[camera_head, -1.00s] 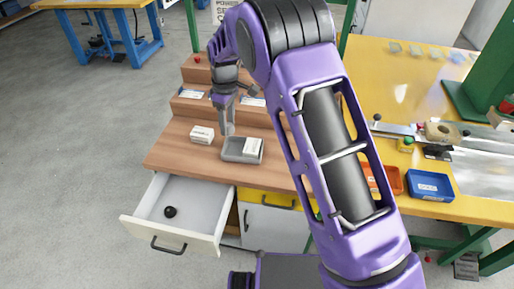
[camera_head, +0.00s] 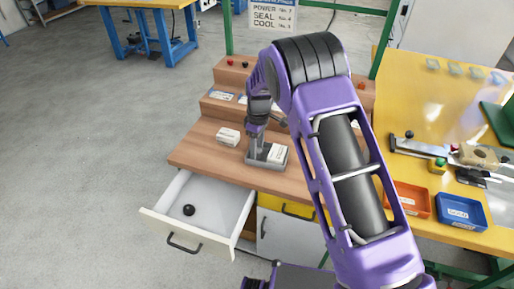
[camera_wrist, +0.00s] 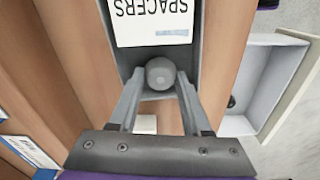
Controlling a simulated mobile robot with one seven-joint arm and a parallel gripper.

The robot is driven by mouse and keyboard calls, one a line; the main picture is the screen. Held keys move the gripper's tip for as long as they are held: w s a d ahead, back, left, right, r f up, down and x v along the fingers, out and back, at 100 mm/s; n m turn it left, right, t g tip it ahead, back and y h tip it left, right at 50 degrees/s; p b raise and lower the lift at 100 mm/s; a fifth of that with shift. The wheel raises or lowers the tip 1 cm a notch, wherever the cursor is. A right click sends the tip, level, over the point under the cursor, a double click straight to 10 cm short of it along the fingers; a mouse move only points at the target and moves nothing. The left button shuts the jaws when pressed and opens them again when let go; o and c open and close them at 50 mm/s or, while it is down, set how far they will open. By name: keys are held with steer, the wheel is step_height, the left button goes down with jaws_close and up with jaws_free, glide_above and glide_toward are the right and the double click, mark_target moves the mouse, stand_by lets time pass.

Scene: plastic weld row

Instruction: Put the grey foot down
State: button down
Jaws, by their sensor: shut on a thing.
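The grey foot (camera_wrist: 160,73) is a small round grey piece between my fingertips in the wrist view. My gripper (camera_wrist: 160,88) is shut on it. In the head view my gripper (camera_head: 254,154) points down at the left end of a grey tray (camera_head: 283,166), and the foot is not clear there. In the wrist view the foot lies over the free end of this tray (camera_wrist: 197,35), beside a white box marked SPACERS (camera_wrist: 155,22). I cannot tell whether the foot touches the tray floor. The box also shows in the head view (camera_head: 277,153).
Another white box (camera_head: 228,136) stands left of the tray on the wooden bench (camera_head: 200,158). An open drawer (camera_head: 215,205) below holds a black round piece (camera_head: 189,210). Stepped shelves (camera_head: 218,106) rise behind.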

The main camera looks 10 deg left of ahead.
mark_target(258, 150)
steer(key=shift+f, duration=0.2)
steer(key=c, duration=0.6)
jaws_free()
steer(key=shift+r, duration=0.1)
step_height(258, 150, up, 12)
steer(key=shift+d+r+p, duration=0.15)
steer(key=shift+p, duration=0.45)
